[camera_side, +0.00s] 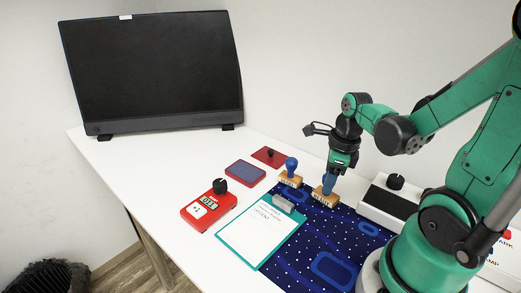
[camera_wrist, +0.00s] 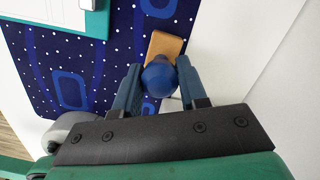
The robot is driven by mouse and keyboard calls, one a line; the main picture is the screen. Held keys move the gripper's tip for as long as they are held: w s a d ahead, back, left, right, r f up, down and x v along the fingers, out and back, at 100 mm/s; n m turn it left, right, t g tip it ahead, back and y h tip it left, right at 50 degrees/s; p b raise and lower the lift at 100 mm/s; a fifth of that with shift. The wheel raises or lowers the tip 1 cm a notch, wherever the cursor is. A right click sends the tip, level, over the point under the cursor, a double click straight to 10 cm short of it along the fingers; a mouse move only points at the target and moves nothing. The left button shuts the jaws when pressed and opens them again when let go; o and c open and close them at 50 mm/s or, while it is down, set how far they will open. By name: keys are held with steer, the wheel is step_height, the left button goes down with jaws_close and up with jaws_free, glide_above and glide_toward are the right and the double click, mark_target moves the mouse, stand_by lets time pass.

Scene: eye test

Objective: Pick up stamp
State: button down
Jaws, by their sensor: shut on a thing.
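One stamp (camera_side: 324,198) has a wooden block base and stands at the right part of the dark blue starry mat (camera_side: 285,245). My gripper (camera_side: 329,181) points down over it, and its blue fingers hide most of the handle. In the wrist view my gripper (camera_wrist: 160,72) has one finger on each side of the stamp's round blue knob (camera_wrist: 159,78), shut on it. The wooden base (camera_wrist: 166,44) shows beyond the knob. I cannot tell any gap under the base. A second stamp (camera_side: 291,168) with a blue knob stands just left and behind.
A teal clipboard (camera_side: 240,246) lies left of the stamps. A red device with a black knob (camera_side: 209,206), a blue pad (camera_side: 245,173) and a red pad (camera_side: 268,156) lie farther left and behind. A black-topped box (camera_side: 387,203) stands close right. A monitor (camera_side: 155,70) stands at the back.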

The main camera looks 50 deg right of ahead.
step_height(320, 180, up, 19)
stand_by(0.5)
steer(key=c, duration=1.2)
jaws_free()
jaws_close()
jaws_free()
steer(key=shift+c, duration=1.3)
steer(key=w+a+f, duration=0.2)
steer(key=w+f, duration=0.4)
steer(key=w, duration=0.4)
steer(key=w+a+f+n, duration=0.1)
steer(key=w+a+f, duration=0.1)
steer(key=w+f, duration=0.4)
steer(key=w, duration=0.4)
steer(key=shift+f+n, duration=0.3)
steer(key=shift+f, duration=0.1)
